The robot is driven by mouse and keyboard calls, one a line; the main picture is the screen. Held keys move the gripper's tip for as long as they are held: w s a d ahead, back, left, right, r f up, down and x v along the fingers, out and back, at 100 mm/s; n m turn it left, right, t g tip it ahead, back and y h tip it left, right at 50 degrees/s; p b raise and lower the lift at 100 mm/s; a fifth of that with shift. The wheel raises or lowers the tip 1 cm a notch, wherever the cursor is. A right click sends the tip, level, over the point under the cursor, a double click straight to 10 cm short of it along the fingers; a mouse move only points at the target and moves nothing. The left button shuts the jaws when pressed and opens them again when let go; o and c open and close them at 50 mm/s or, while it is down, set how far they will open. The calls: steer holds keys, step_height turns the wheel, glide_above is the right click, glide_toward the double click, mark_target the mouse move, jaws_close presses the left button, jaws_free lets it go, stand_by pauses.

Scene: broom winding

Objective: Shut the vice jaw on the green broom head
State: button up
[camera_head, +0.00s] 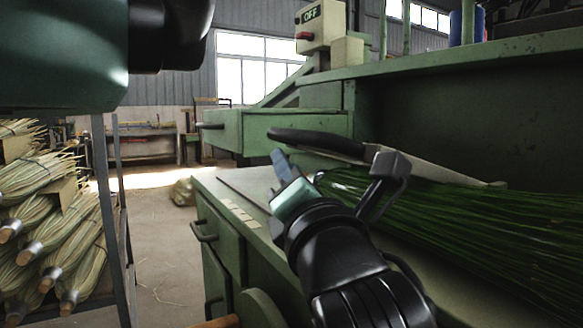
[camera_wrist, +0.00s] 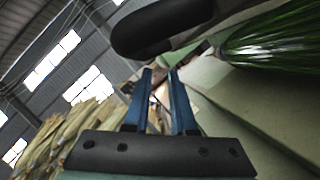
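The green broom head (camera_head: 450,215) is a bundle of long dark green bristles lying on the bench at right. It also shows at upper right in the wrist view (camera_wrist: 275,42). A lever with a thick black grip (camera_head: 318,141) and a pale flat arm (camera_head: 440,170) runs along its far side; I take this for the vice jaw. The black grip crosses the top of the wrist view (camera_wrist: 160,27). My gripper (camera_head: 280,164) is left of the broom head, just below the black grip. In the wrist view, its blue fingers (camera_wrist: 160,72) are apart with nothing held between them.
The green bench (camera_head: 225,195) has drawers with handles on its near side. A switch box marked OFF (camera_head: 318,25) stands at the back. A rack of pale straw bundles (camera_head: 55,215) is at left. Concrete floor (camera_head: 165,235) lies open between rack and bench.

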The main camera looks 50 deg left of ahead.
steer(key=o, duration=0.4)
steer(key=shift+s+r, duration=0.1)
steer(key=shift+r, duration=0.2)
steer(key=shift+v, duration=6.55)
steer(key=shift+c, duration=0.5)
